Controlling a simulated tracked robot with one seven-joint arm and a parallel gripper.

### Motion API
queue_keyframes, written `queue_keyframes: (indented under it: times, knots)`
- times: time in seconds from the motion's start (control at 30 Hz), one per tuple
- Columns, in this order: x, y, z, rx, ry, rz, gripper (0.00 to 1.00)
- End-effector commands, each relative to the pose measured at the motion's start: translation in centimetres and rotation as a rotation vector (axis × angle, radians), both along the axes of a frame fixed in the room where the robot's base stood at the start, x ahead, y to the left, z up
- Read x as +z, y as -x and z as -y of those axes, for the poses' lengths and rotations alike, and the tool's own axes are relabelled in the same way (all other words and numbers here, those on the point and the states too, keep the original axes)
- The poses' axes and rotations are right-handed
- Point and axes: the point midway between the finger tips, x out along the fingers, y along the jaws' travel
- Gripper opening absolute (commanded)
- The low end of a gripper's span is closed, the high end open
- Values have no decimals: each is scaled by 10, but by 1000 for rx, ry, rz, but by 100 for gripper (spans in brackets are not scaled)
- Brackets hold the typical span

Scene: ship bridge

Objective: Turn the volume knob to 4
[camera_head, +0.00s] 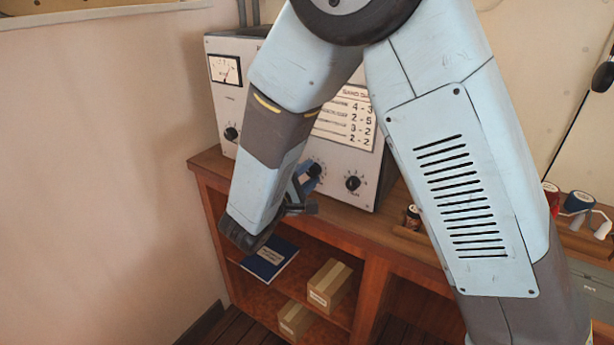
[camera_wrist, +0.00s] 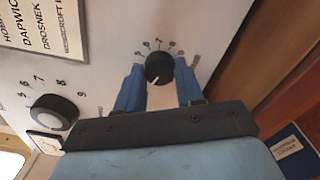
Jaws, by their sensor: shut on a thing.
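A white equipment box (camera_head: 222,100) with a printed list and black knobs stands on a wooden cabinet. My gripper (camera_head: 304,182) is at its front, at the middle of the lower panel. In the wrist view, the blue fingers of my gripper (camera_wrist: 160,82) are shut on a small black knob (camera_wrist: 158,66), one on either side. Its white pointer line slants down and left in that view. I cannot read a volume label.
A larger round knob (camera_wrist: 54,114) with numbers around it is on the same panel. Other black knobs are at the box's left (camera_head: 232,132) and right (camera_head: 354,182). The cabinet shelf below holds a blue book (camera_head: 269,258) and cardboard boxes (camera_head: 329,284).

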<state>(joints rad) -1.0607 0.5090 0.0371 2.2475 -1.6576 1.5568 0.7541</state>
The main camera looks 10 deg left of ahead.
Motion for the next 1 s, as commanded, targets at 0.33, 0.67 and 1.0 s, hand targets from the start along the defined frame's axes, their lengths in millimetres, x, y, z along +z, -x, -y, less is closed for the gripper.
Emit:
queue_keyframes:
  times: [0.33,0.67,1.0]
  knots:
    - [-3,1,2,-3,-299,118,6]
    - [-4,2,1,-2,-579,233,6]
    - [-4,1,0,-1,-789,318,6]
